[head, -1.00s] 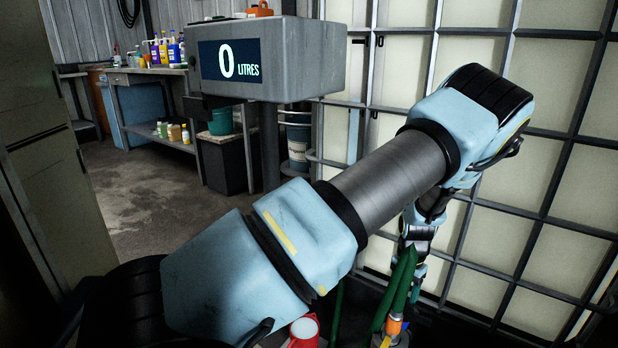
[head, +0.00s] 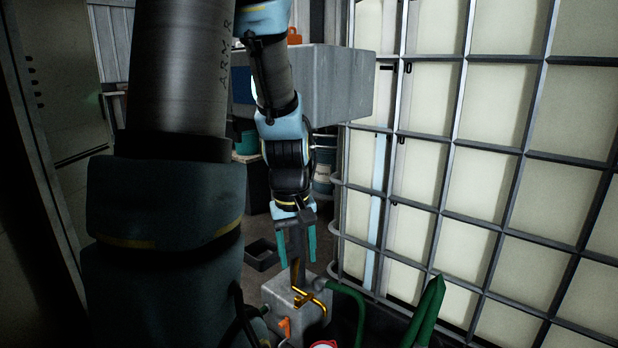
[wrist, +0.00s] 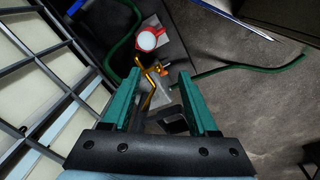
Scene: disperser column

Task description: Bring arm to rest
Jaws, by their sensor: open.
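My gripper (head: 296,245) hangs from my arm, pointing down, with its two green fingers apart. In the head view it is above a grey block-shaped unit (head: 284,296) that carries a brass handle or pipe (head: 313,298). The wrist view shows the open fingers (wrist: 162,95) with nothing held between them. The brass part (wrist: 152,80) lies beyond the fingertips there. I cannot tell the exact gap between fingers and brass part.
A caged white tank (head: 480,150) stands at the right. A grey display box (head: 330,85) is behind my arm. Green hoses (head: 345,296) run by the unit. A red-rimmed white round part (wrist: 149,39) shows in the wrist view. A dark tray (head: 262,255) lies on the floor.

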